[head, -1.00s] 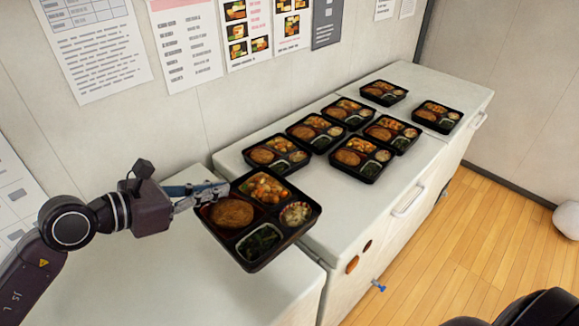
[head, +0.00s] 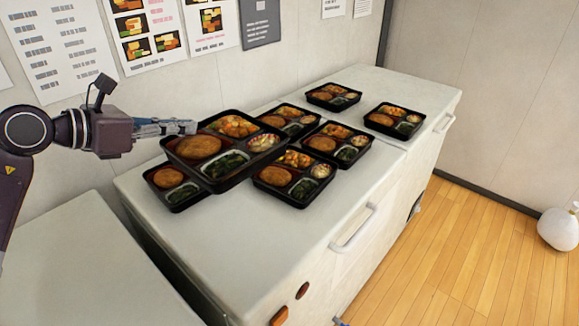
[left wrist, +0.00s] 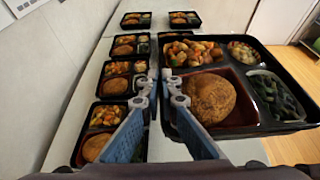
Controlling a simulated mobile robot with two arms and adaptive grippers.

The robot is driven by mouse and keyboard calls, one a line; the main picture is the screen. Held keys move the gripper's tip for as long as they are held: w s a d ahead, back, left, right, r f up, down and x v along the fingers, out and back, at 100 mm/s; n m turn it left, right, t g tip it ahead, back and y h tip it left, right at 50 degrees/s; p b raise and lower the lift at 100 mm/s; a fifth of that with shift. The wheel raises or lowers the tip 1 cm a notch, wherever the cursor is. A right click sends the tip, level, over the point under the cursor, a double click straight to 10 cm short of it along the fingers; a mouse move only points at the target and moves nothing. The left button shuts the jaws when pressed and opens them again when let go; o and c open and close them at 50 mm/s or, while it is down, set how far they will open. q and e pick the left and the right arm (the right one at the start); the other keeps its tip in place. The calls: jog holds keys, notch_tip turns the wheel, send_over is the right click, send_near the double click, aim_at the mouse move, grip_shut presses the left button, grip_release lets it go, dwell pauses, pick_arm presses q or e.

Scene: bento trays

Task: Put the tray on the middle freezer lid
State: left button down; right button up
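My left gripper (head: 190,127) is shut on the left rim of a black bento tray (head: 218,181) with a brown patty, vegetables, greens and a pale salad. The tray is held up, roughly level, above the middle freezer lid (head: 245,225). It hides part of a tray (head: 172,193) on that lid. In the left wrist view the fingers (left wrist: 165,88) pinch the rim of the held tray (left wrist: 290,65), which hangs to their right.
Several similar trays, such as one at the front (head: 290,200), fill the back half of the middle lid; its front is bare. Two trays (head: 333,96) stand on the far freezer lid (head: 420,82). The near freezer lid (head: 75,270) is empty. Posters hang on the wall.

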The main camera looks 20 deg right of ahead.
pick_arm(q)
jog(key=shift+w+d+r, duration=0.1)
jog(key=shift+w, duration=0.05)
notch_tip(320, 180, down, 20)
jog(key=shift+r+p, duration=0.1)
jog(key=shift+p, duration=0.85)
pick_arm(e)
jog(key=shift+s+r, duration=0.1)
jog(key=shift+r, duration=0.75)
pick_arm(q)
jog(key=shift+f, duration=0.25)
jog(key=c, duration=2.2)
grip_release()
jog(key=shift+o, duration=0.2)
pick_arm(e)
jog(key=shift+a+f, duration=0.15)
jog(key=shift+a, duration=0.15)
